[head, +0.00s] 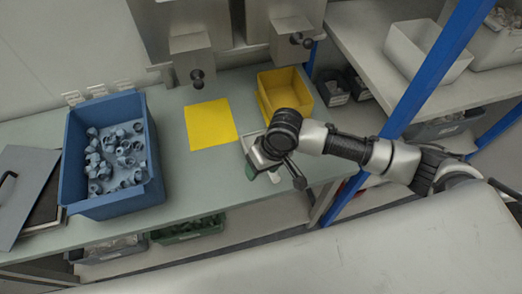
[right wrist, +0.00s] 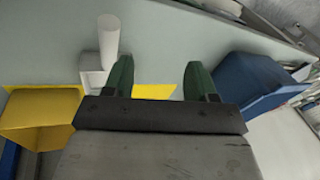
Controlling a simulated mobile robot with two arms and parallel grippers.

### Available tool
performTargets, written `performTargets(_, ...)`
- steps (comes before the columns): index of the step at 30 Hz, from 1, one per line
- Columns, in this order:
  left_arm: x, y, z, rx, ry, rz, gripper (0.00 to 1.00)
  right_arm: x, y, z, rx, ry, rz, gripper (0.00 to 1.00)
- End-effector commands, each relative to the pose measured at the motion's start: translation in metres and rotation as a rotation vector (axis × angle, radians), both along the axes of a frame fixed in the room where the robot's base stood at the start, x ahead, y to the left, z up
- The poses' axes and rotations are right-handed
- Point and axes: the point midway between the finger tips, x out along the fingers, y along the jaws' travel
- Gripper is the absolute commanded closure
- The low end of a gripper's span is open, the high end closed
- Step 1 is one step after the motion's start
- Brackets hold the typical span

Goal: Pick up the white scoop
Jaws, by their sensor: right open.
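The white scoop lies on the grey-green table. In the right wrist view its round handle (right wrist: 109,38) points up the picture and its boxy body (right wrist: 92,77) is partly hidden by a finger. In the head view the scoop body (head: 250,141) shows beside my right gripper, which covers much of it. My right gripper (head: 275,176) is open and empty above the scoop. In the right wrist view (right wrist: 160,65) its green fingers are apart, with the scoop left of the gap, near the left finger. My left gripper is not in view.
A yellow bin (head: 302,82) stands behind my right gripper, and a yellow mat (head: 211,112) lies to its left. A blue bin (head: 150,195) with several grey caps is at left. A blue post (head: 415,90) rises at right. The table between mat and front edge is clear.

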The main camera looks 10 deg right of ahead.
Motion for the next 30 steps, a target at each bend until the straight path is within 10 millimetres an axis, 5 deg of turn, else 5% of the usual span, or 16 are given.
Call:
performTargets(3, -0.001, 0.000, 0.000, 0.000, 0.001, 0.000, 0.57, 0.028, -0.035, 0.002, -0.066, 0.048, -0.115, 0.43)
performTargets(9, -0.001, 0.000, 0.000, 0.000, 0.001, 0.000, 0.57, 0.046, -0.062, 0.003, -0.106, 0.093, -0.229, 0.43)
performTargets(30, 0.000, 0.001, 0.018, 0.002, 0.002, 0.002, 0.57, 0.040, -0.041, -0.077, -0.109, 0.099, -0.238, 0.43)
